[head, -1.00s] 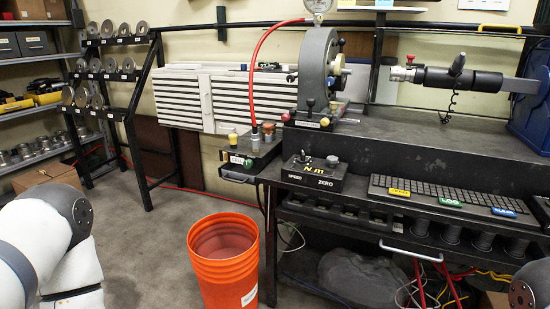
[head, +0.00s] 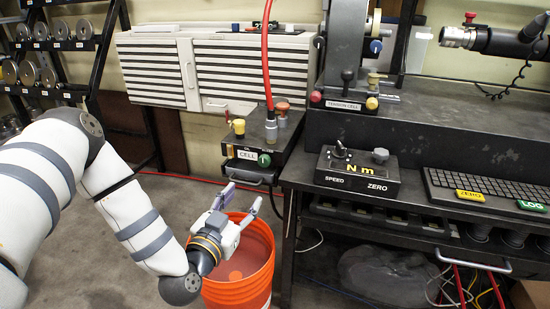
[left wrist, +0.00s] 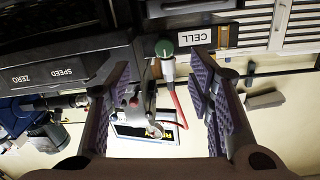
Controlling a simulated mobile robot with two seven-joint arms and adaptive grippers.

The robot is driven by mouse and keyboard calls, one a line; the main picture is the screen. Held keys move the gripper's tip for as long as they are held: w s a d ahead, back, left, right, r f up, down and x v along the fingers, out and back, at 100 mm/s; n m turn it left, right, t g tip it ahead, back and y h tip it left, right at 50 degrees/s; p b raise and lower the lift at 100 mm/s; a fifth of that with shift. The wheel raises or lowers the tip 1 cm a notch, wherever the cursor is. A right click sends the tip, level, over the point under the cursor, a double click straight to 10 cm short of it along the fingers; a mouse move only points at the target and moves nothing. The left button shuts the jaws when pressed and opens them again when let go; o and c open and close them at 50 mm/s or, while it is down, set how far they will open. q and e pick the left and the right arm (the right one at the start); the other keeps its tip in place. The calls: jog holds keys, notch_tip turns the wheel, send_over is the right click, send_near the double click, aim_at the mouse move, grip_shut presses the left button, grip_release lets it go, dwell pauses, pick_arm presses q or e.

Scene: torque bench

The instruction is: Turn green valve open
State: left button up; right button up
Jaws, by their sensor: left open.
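The green valve (head: 264,159) is a small round knob on the front of the black box labelled CELL (head: 283,136). In the left wrist view, which looks upside down, the green knob (left wrist: 164,47) shows near the top middle, beside the CELL label (left wrist: 227,36). My left gripper (head: 241,197) is open and empty, below and left of the valve, over the orange bucket in the head view. In the wrist view its two padded fingers (left wrist: 163,72) stand apart, with the knob between their tips in the picture. They are not touching it. My right gripper is out of view.
The orange bucket (head: 238,294) stands on the floor below my left gripper. A red hose (head: 267,55) rises from the box top, near a yellow knob (head: 239,127) and a red knob (head: 283,107). A control box (head: 355,180) and keyboard lie to the right.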

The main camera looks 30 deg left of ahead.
aim_at(262, 164)
pick_arm(q)
jog(key=w+a, duration=0.1)
jog(key=w, duration=0.3)
jog(key=w+a+b, duration=0.1)
jog(key=w, duration=0.3)
jog(key=w+a+r, duration=0.1)
jog(key=w, duration=0.3)
jog(key=shift+w, duration=0.4)
grip_shut()
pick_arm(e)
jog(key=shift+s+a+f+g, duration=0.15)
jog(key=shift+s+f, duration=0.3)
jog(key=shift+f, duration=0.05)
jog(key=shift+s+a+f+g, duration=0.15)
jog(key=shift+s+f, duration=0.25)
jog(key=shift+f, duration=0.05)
